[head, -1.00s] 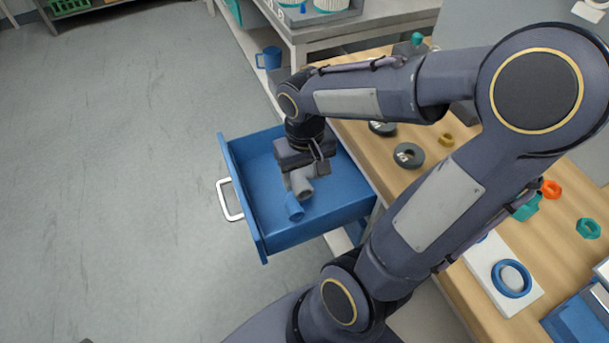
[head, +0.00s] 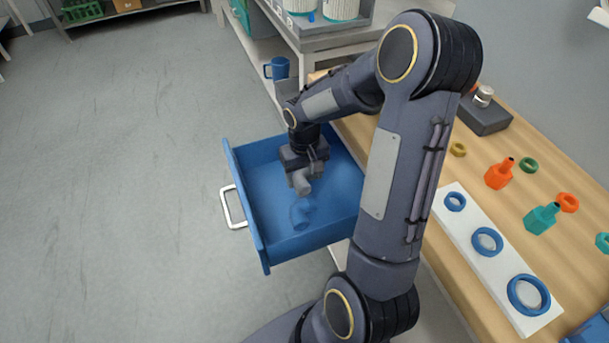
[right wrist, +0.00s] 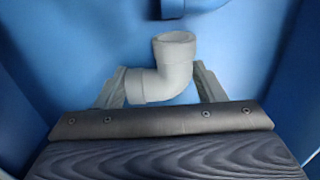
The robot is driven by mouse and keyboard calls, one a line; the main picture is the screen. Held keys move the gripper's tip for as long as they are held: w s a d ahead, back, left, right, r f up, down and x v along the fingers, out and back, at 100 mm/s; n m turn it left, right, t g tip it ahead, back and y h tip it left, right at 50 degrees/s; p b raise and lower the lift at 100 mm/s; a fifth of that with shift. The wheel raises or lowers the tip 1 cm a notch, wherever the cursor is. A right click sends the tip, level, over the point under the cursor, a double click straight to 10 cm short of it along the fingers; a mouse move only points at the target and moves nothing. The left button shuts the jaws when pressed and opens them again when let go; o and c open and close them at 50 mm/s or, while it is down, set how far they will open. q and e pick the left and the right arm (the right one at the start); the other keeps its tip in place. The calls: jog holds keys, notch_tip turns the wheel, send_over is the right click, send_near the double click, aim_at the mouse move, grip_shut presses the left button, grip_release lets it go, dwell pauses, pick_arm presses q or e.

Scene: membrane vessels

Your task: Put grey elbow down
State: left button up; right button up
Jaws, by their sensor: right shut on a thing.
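The grey elbow (head: 301,183) is in my right gripper (head: 300,174), inside the open blue drawer (head: 262,192). In the right wrist view the grey elbow (right wrist: 165,72) sits between the two fingers of the gripper (right wrist: 160,90), with one mouth facing away from the palm. The drawer floor is behind it; whether the elbow touches the floor I cannot tell. A blue elbow (head: 300,213) lies in the drawer just in front of the grey one, and part of it shows at the top of the right wrist view (right wrist: 190,6). My left gripper is not in view.
The drawer's white handle (head: 232,207) faces left over open floor. A blue mug (head: 279,69) stands on the shelf behind the drawer.

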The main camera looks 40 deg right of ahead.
jog(key=shift+f, duration=0.2)
jog(key=o, duration=1)
jog(key=shift+r, duration=0.15)
